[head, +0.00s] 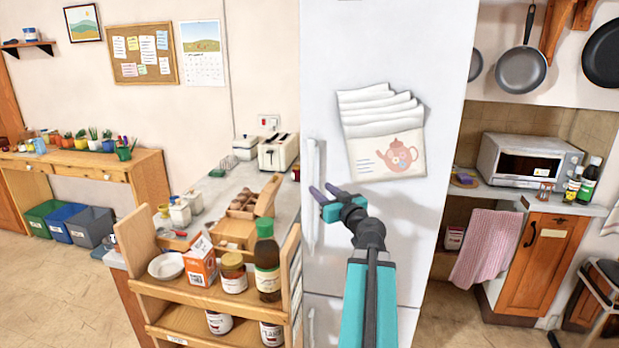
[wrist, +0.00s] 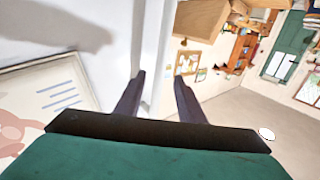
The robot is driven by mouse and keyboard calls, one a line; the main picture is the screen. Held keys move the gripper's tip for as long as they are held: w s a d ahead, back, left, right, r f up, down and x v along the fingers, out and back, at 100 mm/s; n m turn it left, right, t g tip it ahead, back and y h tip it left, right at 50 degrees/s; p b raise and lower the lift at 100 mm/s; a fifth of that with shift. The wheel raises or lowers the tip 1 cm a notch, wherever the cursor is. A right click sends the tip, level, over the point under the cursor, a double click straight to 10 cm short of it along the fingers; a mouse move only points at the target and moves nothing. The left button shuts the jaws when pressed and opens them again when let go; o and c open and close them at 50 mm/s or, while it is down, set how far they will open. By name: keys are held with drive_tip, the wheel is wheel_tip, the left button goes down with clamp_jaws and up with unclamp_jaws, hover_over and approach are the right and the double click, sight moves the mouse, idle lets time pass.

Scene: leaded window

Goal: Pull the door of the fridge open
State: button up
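The white fridge door (head: 400,45) is shut and fills the middle of the head view. Its pale vertical handle (head: 313,220) runs along the door's left edge, above the seam of a lower door. My gripper (head: 320,190) is at the handle's mid-height, with its fingertips pointing left across it. In the wrist view, the two dark fingers of my gripper (wrist: 157,95) are spread apart. A white upright bar, which looks like the handle (wrist: 153,55), shows between them. I cannot tell whether either finger touches it.
A wooden shelf rack (head: 215,300) with bottles, jars and a bowl stands close left of the fridge. A counter with a toaster (head: 278,152) lies behind it. A microwave (head: 525,160) sits on the right-hand counter. Papers with a teapot picture (head: 385,150) hang on the door.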

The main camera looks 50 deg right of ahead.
sight(312, 182)
drive_tip(key=shift+p+x, duration=1.65)
drive_tip(key=shift+x, duration=2.5)
